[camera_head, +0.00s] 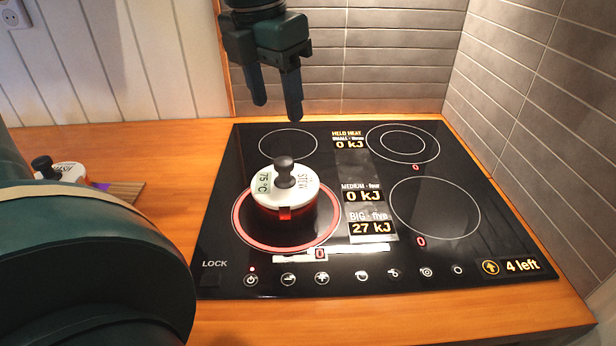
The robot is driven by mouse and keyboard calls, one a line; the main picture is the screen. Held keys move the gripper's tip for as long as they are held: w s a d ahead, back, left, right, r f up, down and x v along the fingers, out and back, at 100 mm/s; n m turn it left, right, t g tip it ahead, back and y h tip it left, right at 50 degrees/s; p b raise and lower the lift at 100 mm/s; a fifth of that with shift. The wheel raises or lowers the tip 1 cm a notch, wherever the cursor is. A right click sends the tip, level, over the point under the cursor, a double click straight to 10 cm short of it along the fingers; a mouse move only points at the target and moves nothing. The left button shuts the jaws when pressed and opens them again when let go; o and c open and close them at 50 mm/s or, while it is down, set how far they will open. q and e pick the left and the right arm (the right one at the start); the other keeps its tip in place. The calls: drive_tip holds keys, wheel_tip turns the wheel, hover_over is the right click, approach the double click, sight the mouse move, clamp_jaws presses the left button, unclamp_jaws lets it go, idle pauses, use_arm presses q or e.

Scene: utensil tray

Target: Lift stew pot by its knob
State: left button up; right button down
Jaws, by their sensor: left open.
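The stew pot (285,200) has a red body and a white lid marked STEW, with a 75°C label at its left. It stands upright on the front left cooking zone, inside a glowing red ring. Its dark knob (284,170) stands up from the middle of the lid. My left gripper (277,108) is open and empty, with its fingers pointing down. In the picture it is above the knob, apart from it and over the rear left zone. My right gripper is not in view.
The black hob (450,270) has several zones, the others empty; its display shows BIG 27 kJ and "4 left". A second white-lidded pot (68,170) near a wooden board (125,189) at left is partly hidden by my arm. Tiled walls (400,60) bound the back and right.

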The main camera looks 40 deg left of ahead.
sight(283, 161)
use_arm(q)
drive_tip(key=f, duration=0.7)
drive_tip(key=shift+w+f, duration=0.3)
drive_tip(key=shift+w, duration=0.05)
drive_tip(key=shift+w+a+f, duration=0.1)
drive_tip(key=shift+w+f, duration=0.05)
drive_tip(key=shift+f, duration=0.7)
drive_tip(key=shift+w+a+f, duration=0.15)
drive_tip(key=shift+w+f, duration=0.05)
drive_tip(key=shift+f, duration=0.7)
drive_tip(key=shift+w+a+f, duration=0.1)
drive_tip(key=shift+w+f, duration=0.05)
drive_tip(key=shift+f, duration=0.7)
drive_tip(key=shift+c, duration=0.4)
drive_tip(key=shift+r, duration=0.1)
clamp_jaws()
